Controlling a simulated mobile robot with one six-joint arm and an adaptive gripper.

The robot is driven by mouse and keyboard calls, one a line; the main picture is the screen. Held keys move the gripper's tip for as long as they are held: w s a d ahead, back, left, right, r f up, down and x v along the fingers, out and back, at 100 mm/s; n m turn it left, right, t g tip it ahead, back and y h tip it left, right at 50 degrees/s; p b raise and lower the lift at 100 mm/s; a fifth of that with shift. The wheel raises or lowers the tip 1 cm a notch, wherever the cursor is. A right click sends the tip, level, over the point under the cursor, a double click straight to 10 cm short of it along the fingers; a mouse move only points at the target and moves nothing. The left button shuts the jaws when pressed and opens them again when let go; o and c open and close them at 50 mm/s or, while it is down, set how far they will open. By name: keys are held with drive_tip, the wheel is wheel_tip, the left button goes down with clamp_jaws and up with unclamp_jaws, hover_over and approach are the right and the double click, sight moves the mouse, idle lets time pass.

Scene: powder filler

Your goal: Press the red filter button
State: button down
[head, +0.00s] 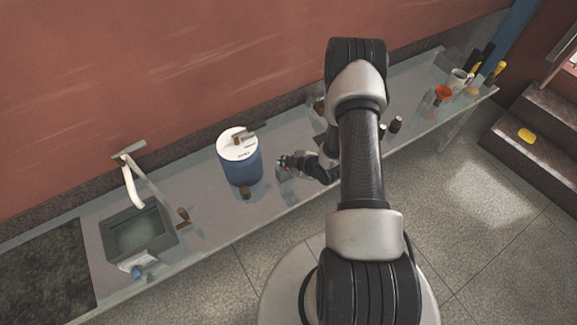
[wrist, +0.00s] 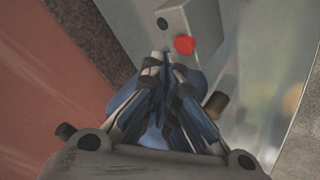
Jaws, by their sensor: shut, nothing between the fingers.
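The red button (wrist: 184,44) is a round red cap on the face of a pale grey box (wrist: 205,22) at the top of the wrist view. A dark round spot sits beside it on the same box. My gripper (wrist: 159,60) is shut and empty, its fingertips just left of and below the red button in the picture; I cannot tell whether they touch the box. In the head view my gripper (head: 283,162) is over the bench, right of a blue container (head: 243,170) with a white lid. The red button cannot be made out in the head view.
The grey bench (head: 200,210) runs along a red wall. A sink (head: 137,235) with a white tap is at left. A small brown bottle (head: 245,193) stands before the blue container. An orange-red cup (head: 443,92) and several tools are at the far right.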

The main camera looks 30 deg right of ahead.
wheel_tip(320, 180, up, 6)
drive_tip(key=p, duration=0.3)
drive_tip(key=shift+f, duration=0.2)
wheel_tip(320, 180, up, 28)
drive_tip(key=m+g+h, duration=0.2)
drive_tip(key=m+h, duration=0.2)
drive_tip(key=m, duration=0.1)
hover_over(287, 169)
drive_tip(key=s+a+r+m, duration=0.2)
drive_tip(key=s+a+r, duration=0.2)
drive_tip(key=s, duration=0.4)
drive_tip(key=s+a+r+m+g+y, duration=0.1)
drive_tip(key=s+a+r+m, duration=0.1)
drive_tip(key=s+a+r, duration=0.3)
drive_tip(key=s+a+r+m+g, duration=0.1)
drive_tip(key=s+a+r, duration=0.3)
drive_tip(key=s, duration=0.8)
drive_tip(key=shift+s+a+r+m+y, duration=0.15)
drive_tip(key=shift+a+r+m+y, duration=0.2)
drive_tip(key=shift+m, duration=0.55)
